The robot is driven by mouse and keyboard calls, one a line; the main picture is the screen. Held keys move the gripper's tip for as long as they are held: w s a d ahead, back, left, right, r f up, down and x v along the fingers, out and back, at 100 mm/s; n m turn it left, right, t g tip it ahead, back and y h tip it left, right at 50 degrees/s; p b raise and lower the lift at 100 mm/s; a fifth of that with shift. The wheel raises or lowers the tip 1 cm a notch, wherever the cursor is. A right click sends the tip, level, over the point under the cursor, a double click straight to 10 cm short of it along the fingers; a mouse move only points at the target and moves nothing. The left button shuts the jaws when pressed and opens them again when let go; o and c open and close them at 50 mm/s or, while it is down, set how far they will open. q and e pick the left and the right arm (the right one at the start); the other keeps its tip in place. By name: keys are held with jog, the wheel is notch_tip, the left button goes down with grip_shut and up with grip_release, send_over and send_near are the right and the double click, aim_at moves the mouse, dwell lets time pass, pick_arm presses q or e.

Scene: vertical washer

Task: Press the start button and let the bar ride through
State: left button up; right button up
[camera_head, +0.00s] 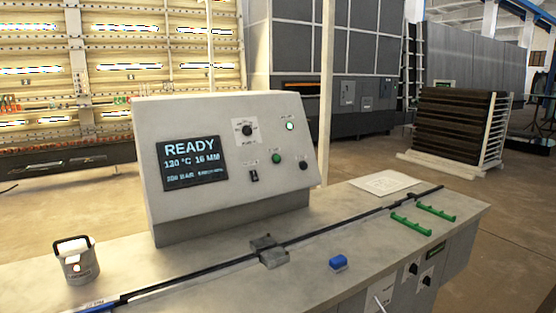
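A sloped grey control panel (225,175) stands on the bench. Its screen (195,162) reads READY, 120 °C, 16 MM. A green button (276,158) sits on the panel's lower right, with a dark round knob (303,166) beside it; the small labels are too blurred to read. A lamp (290,126) above is lit. A long dark strip (330,233), seemingly the bar or its track, runs along the bench from lower left to far right and passes a small grey block unit (268,250). Neither of my grippers is in view.
A white canister with a black handle (76,264) stands at the left. A white sheet (385,183) lies behind the strip.

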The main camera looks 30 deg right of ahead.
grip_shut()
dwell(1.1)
